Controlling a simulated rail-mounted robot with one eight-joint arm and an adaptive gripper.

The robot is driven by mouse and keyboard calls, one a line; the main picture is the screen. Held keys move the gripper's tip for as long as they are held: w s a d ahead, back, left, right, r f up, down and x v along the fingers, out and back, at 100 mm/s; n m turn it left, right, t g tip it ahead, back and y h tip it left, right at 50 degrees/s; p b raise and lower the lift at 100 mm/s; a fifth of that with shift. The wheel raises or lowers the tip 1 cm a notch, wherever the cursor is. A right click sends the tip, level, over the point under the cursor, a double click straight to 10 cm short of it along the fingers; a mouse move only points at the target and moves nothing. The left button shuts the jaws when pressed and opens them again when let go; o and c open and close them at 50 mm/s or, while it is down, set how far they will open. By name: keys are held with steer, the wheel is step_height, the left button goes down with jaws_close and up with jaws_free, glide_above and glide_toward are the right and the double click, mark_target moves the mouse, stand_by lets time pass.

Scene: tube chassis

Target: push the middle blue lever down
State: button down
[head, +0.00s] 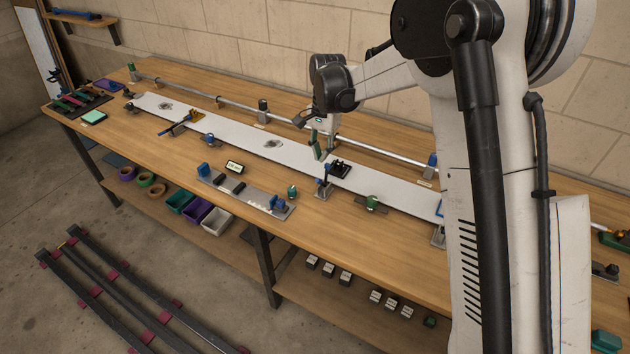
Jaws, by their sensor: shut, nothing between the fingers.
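The middle blue lever (325,186) is small and dark with blue parts. It stands on a clamp at the front edge of the long white plate (230,132), right of the plate's middle. My gripper (321,152) hangs over the plate in the head view, with greenish fingers pointing down. It is shut and empty, just behind and above the lever. A gap seems to separate them, but contact cannot be judged for sure.
A long metal tube (235,103) runs behind the plate in holders. A metal fixture strip (245,190) with blue blocks and a small display (234,167) lie in front. A green-topped part (372,202) sits right of the lever.

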mark_target(321, 183)
steer(key=shift+f, duration=0.1)
stand_by(0.3)
steer(key=shift+s+a+f+b, duration=0.15)
steer(key=shift+f+b, duration=0.5)
steer(key=shift+f, duration=1.05)
steer(key=shift+s+f+b, duration=0.15)
steer(key=shift+f+b, duration=0.45)
steer(key=shift+f, duration=1.1)
